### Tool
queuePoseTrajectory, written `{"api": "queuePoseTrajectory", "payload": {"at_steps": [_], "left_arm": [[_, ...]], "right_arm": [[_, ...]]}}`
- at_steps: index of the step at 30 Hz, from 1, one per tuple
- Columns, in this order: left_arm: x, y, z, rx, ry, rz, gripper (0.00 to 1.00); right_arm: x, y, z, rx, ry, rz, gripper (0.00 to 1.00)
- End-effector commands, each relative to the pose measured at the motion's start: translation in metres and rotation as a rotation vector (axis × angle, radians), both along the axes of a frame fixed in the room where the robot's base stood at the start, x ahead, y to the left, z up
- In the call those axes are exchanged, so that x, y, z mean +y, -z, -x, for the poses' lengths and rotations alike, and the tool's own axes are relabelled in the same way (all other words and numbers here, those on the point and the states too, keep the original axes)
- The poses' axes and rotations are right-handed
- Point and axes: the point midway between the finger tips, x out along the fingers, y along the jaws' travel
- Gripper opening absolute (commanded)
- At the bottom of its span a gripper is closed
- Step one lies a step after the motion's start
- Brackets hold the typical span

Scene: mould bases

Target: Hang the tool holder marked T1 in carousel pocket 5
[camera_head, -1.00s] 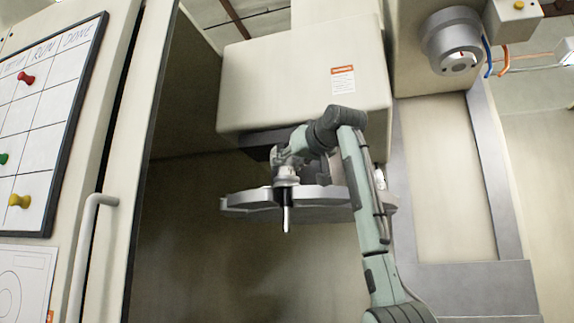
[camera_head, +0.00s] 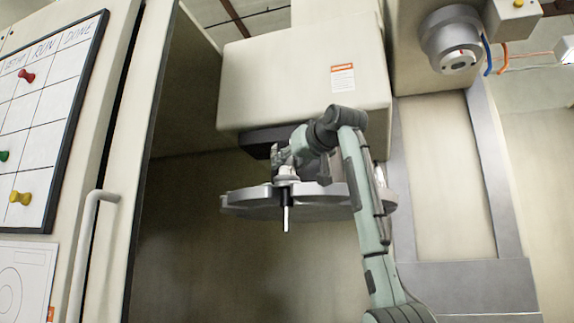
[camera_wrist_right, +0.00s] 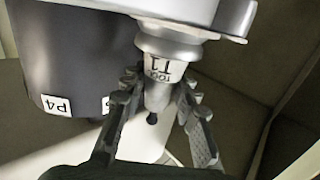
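The tool holder marked T1 (camera_head: 287,179) hangs upright at the front rim of the grey carousel disc (camera_head: 245,201), its dark and bright shank below the rim. In the right wrist view the holder (camera_wrist_right: 163,70) shows its label "TOOL T1" and sits against the carousel (camera_wrist_right: 72,50). A P4 label (camera_wrist_right: 56,105) shows there; the label beside it is mostly hidden by a finger. My right gripper (camera_head: 279,154) is just above the rim. My left gripper is out of view.
A cream housing (camera_head: 290,85) overhangs the carousel. The spindle (camera_head: 455,45) is at upper right. The cabinet door with a handle (camera_head: 92,220) and a pin board (camera_head: 40,125) stand at left. Below the carousel is open room.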

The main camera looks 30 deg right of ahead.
Motion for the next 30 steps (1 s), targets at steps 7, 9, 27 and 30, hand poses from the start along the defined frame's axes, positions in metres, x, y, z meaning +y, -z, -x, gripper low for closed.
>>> {"api": "queuePoseTrajectory", "payload": {"at_steps": [7,9,27,30], "left_arm": [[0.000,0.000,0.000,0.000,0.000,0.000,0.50],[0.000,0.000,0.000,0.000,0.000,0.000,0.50],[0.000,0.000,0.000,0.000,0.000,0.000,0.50],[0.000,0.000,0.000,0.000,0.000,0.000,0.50]], "right_arm": [[0.000,0.000,0.000,0.000,0.000,0.000,0.54],[0.000,0.001,0.000,0.001,0.000,0.000,0.54],[0.005,-0.002,0.068,0.000,0.000,0.001,0.54],[0.006,-0.003,0.088,0.000,0.001,0.000,0.54]]}}
